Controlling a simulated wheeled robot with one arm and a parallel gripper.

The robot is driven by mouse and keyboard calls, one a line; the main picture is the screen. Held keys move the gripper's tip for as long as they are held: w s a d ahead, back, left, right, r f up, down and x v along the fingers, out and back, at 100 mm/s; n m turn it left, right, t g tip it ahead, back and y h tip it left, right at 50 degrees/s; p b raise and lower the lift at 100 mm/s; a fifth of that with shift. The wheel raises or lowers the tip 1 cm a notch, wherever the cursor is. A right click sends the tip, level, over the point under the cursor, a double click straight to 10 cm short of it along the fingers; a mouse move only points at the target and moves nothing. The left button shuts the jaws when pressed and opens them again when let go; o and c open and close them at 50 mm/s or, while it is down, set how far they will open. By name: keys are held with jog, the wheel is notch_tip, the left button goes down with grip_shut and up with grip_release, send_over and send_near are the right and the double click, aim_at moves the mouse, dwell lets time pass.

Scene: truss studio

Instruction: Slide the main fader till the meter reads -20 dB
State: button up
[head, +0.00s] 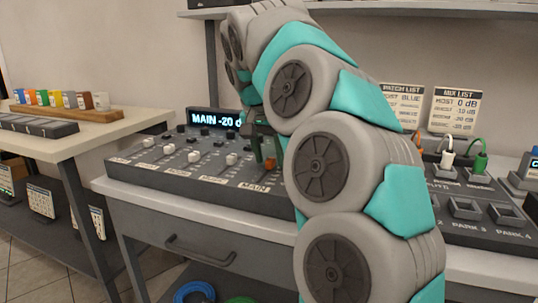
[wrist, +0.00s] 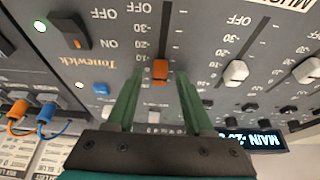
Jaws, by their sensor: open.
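The mixing console (head: 180,181) stands on a desk. Its orange main fader cap (head: 270,163) sits above the MAIN label; it also shows in the wrist view (wrist: 160,71), beside a scale with OFF, -30 and -20 marks. My gripper (head: 265,160) is open, its green fingers pointing down at the main fader. In the wrist view the fingers (wrist: 158,80) stand on either side of the orange cap, with visible gaps. The meter display (head: 214,119) reads "MAIN -20 d", its right end hidden by my arm. It appears upside down in the wrist view (wrist: 255,141).
White channel faders (head: 194,156) lie left of the main fader. A patch panel (head: 487,212) with orange, white and green plugs stands at right. List cards (head: 455,110) hang behind it. A side table (head: 70,142) with colored blocks is at left.

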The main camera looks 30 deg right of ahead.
jog(key=v, duration=0.7)
jog(key=shift+r, duration=0.35)
jog(key=shift+s+a, duration=0.1)
jog(key=shift+a, duration=0.05)
dwell(0.6)
